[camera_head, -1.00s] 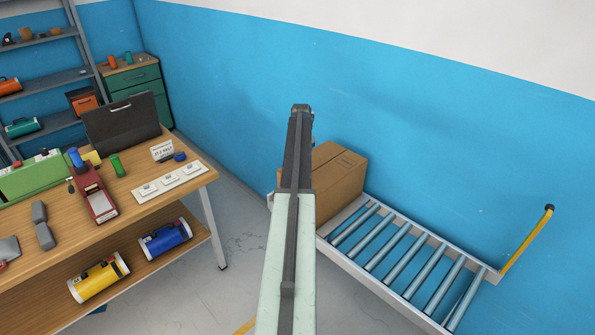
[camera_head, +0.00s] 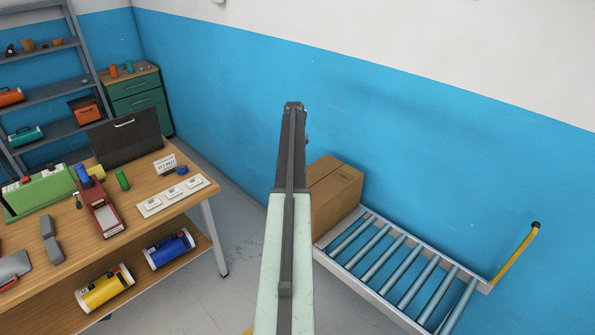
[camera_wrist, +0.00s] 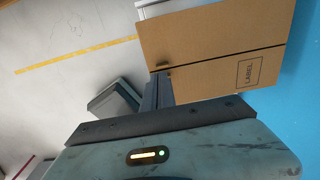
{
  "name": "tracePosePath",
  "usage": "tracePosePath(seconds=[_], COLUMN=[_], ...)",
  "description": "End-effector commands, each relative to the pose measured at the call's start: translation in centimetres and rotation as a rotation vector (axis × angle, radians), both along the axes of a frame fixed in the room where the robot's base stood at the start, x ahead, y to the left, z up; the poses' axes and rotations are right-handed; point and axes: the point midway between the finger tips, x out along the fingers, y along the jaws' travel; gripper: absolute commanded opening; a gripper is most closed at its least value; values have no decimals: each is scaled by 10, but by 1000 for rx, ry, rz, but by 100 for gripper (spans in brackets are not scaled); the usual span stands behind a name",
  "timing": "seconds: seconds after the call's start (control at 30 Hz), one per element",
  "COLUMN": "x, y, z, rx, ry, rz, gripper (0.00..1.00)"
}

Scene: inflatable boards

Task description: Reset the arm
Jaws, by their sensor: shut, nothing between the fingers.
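My arm stretches straight up the middle of the head view, pale green below and dark grey above. My gripper (camera_head: 294,106) is at its far end, in front of the blue wall, and looks small and narrow there. In the wrist view, the dark, slim gripper (camera_wrist: 159,80) shows past a dark plate, with its fingers together and nothing held. Behind it in that view is a brown cardboard box (camera_wrist: 215,45) with a label. I cannot tell whether the gripper touches it.
The box (camera_head: 335,196) stands at the end of a roller conveyor (camera_head: 420,318) on the right. A wooden workbench (camera_head: 150,230) with tools and several coloured items fills the left. Shelves (camera_head: 50,92) and a green cabinet (camera_head: 140,95) stand behind it. Open floor lies between bench and conveyor.

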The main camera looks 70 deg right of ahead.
Motion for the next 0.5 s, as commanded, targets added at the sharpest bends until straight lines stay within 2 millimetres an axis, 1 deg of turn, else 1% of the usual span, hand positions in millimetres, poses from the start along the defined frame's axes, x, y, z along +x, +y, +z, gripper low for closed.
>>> tracePosePath(seconds=[0.03, 0.1, 0.17, 0.27, 0.5], x=[12, 21, 27, 32, 33], y=[-7, -7, -5, -2, 0], z=[22, 33, 40, 44, 41], rx=[0, -10, -23, -34, -39], ry=[0, -4, -10, -15, -18], rz=[1, 1, 1, 2, 1], gripper=[0, 0, 0, 0, 0])
